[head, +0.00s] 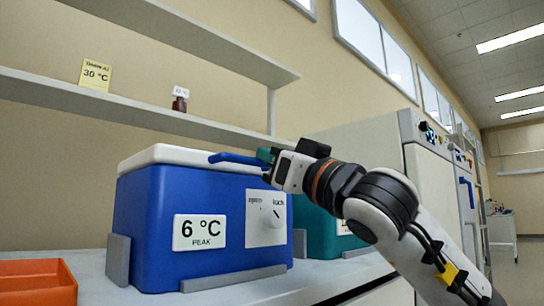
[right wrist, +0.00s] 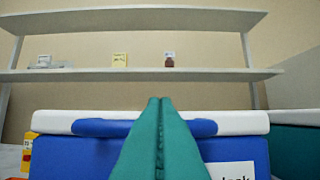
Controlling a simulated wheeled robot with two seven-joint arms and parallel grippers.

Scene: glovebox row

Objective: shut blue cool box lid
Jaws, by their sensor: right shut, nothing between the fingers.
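A blue handle (head: 232,158) sticks out from the lid's front edge. My right gripper (head: 266,155) is shut and empty at the handle's right end. In the right wrist view its teal fingers (right wrist: 160,101) overlap the handle (right wrist: 98,128); contact is unclear. My left gripper is out of view.
A teal box (head: 317,232) stands right of the blue one, partly behind my right arm. Grey brackets (head: 118,262) edge the blue box. An orange bin (head: 38,283) is at the lower left. A shelf (head: 130,108) with a yellow card and brown bottle runs above.

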